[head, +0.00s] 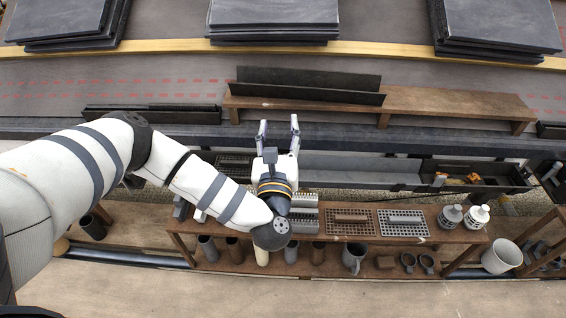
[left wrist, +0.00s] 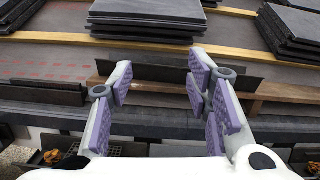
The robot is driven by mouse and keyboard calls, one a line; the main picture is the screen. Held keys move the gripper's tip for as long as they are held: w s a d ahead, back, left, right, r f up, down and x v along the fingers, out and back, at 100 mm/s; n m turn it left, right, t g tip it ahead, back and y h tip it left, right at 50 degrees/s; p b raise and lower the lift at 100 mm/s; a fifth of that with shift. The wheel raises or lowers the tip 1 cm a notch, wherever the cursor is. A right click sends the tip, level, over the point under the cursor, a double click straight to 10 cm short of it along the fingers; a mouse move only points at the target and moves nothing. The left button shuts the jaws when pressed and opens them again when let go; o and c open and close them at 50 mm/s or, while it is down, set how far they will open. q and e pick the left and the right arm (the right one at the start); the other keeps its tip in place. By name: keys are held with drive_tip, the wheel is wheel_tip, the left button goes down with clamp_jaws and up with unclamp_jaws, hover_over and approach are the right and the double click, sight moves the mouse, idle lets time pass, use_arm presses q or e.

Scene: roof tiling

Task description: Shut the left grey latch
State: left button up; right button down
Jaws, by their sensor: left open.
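My left gripper (head: 279,128) is open and empty, with its two fingers pointing away toward the roof. It also shows in the left wrist view (left wrist: 158,90), its purple-padded fingers spread apart with nothing between them. It hovers over the dark gutter edge, in front of the brown plank bench. I cannot make out the left grey latch with certainty. A small grey piece (head: 439,180) stands in the dark trough to the right, beside an orange item (head: 473,178); whether it is a latch I cannot tell. My right gripper is not in view.
Stacks of dark slates (head: 273,20) lie along a yellow batten (head: 180,46). The plank bench (head: 455,103) carries a dark angled piece (head: 310,85). A wooden rack (head: 450,237) with trays, cups and bottles (head: 450,217) stands below my left arm.

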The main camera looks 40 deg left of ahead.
use_arm(q)
wheel_tip(320, 180, down, 24)
drive_tip(key=s+m+g+b, duration=0.1)
drive_tip(key=s+g+b, duration=0.15)
drive_tip(key=b, duration=1.15)
drive_tip(key=shift+t+h, duration=0.4)
drive_tip(key=shift+t, duration=0.05)
drive_tip(key=x, duration=0.4)
drive_tip(key=b+x, duration=0.1)
drive_tip(key=x, duration=0.2)
drive_tip(key=b+x, duration=0.1)
drive_tip(key=x, duration=0.3)
drive_tip(key=shift+w+r, duration=0.25)
drive_tip(key=shift+w, duration=0.1)
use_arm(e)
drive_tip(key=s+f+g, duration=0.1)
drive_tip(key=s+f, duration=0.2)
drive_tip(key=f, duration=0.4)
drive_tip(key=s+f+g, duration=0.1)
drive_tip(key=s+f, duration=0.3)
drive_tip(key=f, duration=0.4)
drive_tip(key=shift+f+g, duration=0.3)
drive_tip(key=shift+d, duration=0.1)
use_arm(q)
clamp_jaws()
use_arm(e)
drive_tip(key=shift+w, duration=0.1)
